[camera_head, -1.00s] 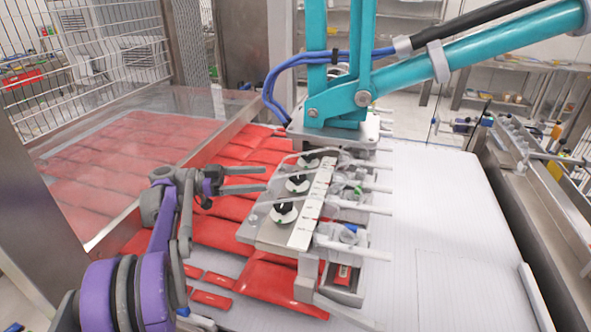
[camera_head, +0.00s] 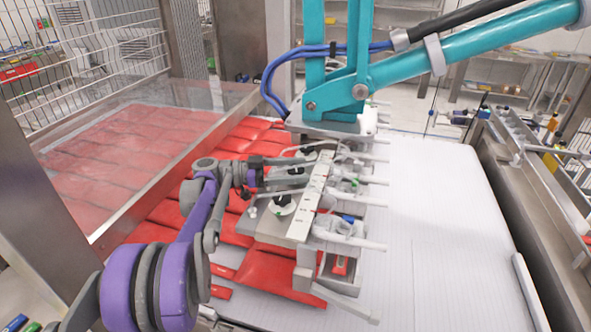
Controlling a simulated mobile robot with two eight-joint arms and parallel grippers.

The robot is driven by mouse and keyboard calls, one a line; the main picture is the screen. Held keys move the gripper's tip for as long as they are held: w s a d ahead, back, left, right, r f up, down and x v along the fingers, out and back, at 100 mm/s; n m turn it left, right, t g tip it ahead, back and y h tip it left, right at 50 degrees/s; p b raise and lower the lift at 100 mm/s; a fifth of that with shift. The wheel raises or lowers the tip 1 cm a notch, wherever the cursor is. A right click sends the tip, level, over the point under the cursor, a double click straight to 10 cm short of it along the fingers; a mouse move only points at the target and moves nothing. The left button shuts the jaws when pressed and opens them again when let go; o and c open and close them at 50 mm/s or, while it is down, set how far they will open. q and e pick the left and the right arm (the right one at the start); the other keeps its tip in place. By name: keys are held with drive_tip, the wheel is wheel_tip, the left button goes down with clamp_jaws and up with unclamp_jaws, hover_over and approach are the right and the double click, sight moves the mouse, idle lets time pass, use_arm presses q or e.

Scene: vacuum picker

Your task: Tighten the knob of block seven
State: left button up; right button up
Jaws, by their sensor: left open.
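The metal picker head holds a row of black knobs on white round bases. The near knob (camera_head: 281,203) shows clearly on the grey plate (camera_head: 265,228). The middle knob (camera_head: 297,171) is partly hidden by my left gripper (camera_head: 292,173), whose two open fingers point right and lie to either side of it. I cannot tell whether they touch it. The far knob is mostly hidden behind the upper finger. A pale label strip (camera_head: 313,195) runs beside the knobs; its numbers are too small to read, so I cannot tell which is block seven. My right gripper is not in view.
A teal arm (camera_head: 450,65) with blue hoses (camera_head: 275,75) rises from the back of the head. Red packets (camera_head: 262,275) lie beneath and to the left. White nozzles (camera_head: 345,240) stick out right over a clear white conveyor (camera_head: 440,220). A clear guard (camera_head: 120,145) stands left.

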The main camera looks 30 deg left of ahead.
use_arm(q)
clamp_jaws()
drive_tip(key=m+g+h+p, duration=0.1)
drive_tip(key=g, duration=0.1)
drive_tip(key=m+g+h+p, duration=0.1)
drive_tip(key=m+g, duration=0.1)
drive_tip(key=shift+w+r+m+g, duration=0.2)
drive_tip(key=shift+m+g, duration=0.1)
drive_tip(key=shift+g, duration=0.1)
drive_tip(key=shift+s+f+m+g+h+p, duration=0.15)
drive_tip(key=shift+m+g+h+p, duration=0.3)
drive_tip(key=shift+g, duration=0.35)
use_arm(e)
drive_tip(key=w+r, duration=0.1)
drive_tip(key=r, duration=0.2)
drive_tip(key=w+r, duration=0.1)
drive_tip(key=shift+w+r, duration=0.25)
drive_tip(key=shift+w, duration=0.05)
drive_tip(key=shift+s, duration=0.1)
use_arm(q)
unclamp_jaws()
